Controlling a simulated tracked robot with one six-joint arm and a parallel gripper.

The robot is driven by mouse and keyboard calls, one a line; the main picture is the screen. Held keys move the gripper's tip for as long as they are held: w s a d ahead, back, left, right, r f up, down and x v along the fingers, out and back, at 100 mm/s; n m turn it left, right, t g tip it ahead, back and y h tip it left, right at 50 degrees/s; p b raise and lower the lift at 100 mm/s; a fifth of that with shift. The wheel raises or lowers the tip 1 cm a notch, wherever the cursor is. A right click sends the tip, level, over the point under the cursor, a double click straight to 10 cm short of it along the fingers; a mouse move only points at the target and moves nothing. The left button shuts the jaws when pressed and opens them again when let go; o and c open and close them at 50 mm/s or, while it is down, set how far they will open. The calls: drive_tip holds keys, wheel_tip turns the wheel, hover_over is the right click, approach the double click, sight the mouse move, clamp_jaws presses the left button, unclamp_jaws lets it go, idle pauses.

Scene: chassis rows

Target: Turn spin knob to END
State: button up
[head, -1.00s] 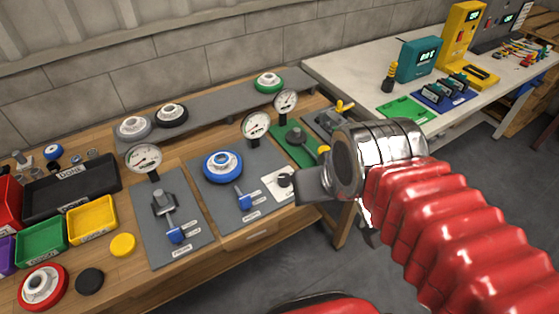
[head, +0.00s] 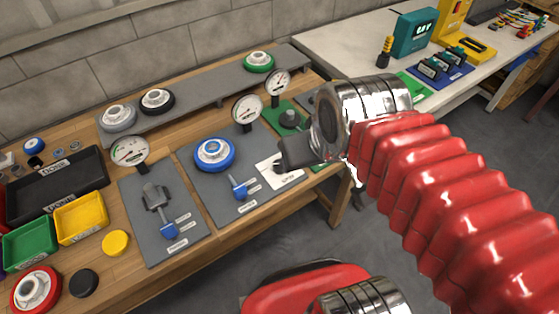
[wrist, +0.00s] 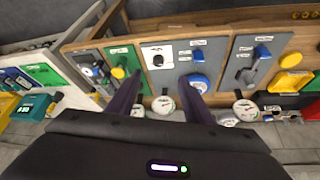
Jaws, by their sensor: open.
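The spin knob is a small dark knob (wrist: 158,61) on a white plate (wrist: 157,48) near the centre of the wrist view. In the head view, the white plate (head: 291,176) lies at the front right of the grey panel, and my gripper partly covers it. My gripper (head: 288,156) appears over the plate's right part, apart from it as far as I can tell. In the wrist view, my gripper (wrist: 165,82) has its two dark fingers apart with nothing between them. The knob's pointer and the END mark are too small to read.
A blue handwheel (head: 214,154) and a blue lever (head: 239,187) share the grey panel. Gauges (head: 247,110) stand behind it. A green panel (head: 287,125) is to the right, another grey panel (head: 140,195) to the left. Open floor lies in front of the bench.

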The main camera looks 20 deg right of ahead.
drive_tip(key=shift+o, duration=0.4)
drive_tip(key=w+f+n+g, duration=0.2)
drive_tip(key=w+n, duration=0.3)
drive_tip(key=w, duration=0.4)
drive_tip(key=shift+n+g, duration=0.3)
drive_tip(key=shift+g, duration=0.1)
drive_tip(key=n+g, duration=0.3)
drive_tip(key=n, duration=0.3)
hover_over(279, 163)
wheel_tip(279, 163, down, 8)
drive_tip(key=shift+r, duration=0.15)
drive_tip(key=shift+s, duration=0.1)
wheel_tip(279, 163, down, 14)
drive_tip(key=shift+r, duration=0.1)
drive_tip(key=shift+c, duration=0.6)
drive_tip(key=shift+m, duration=0.3)
drive_tip(key=c, duration=0.9)
